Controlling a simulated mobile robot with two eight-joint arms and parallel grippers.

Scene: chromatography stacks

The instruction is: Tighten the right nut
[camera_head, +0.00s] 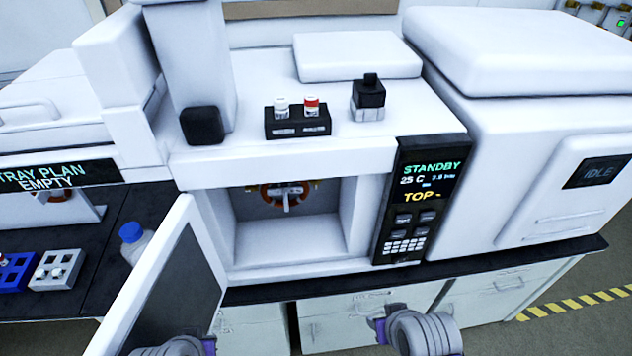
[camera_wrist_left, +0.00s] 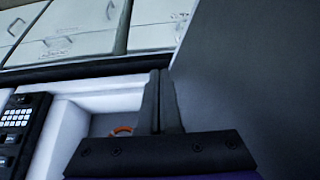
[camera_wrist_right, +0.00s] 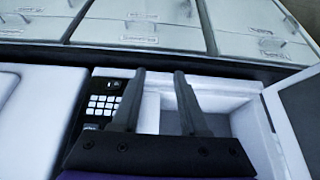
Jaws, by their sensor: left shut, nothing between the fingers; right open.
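The oven compartment (camera_head: 293,235) of the white instrument stands open. Inside, high on its back wall, is an orange ring (camera_head: 266,196) with a pale crosspiece; part of the ring shows in the left wrist view (camera_wrist_left: 121,130). A small brass-coloured piece, apparently the right nut (camera_head: 314,184), is at the ring's right side; its tightness cannot be told. My left gripper (camera_wrist_left: 160,105) is shut and empty, beside the door panel. My right gripper (camera_wrist_right: 159,95) is open and empty, in front of the instrument, apart from the nut. Both grippers are low and mostly hidden in the head view.
The open door (camera_head: 165,290) sticks out at the compartment's left. A keypad panel (camera_head: 420,200) reading STANDBY borders its right. Vials in a black holder (camera_head: 297,124) stand on top. A blue-capped bottle (camera_head: 133,242) and racks (camera_head: 57,270) sit left of the door.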

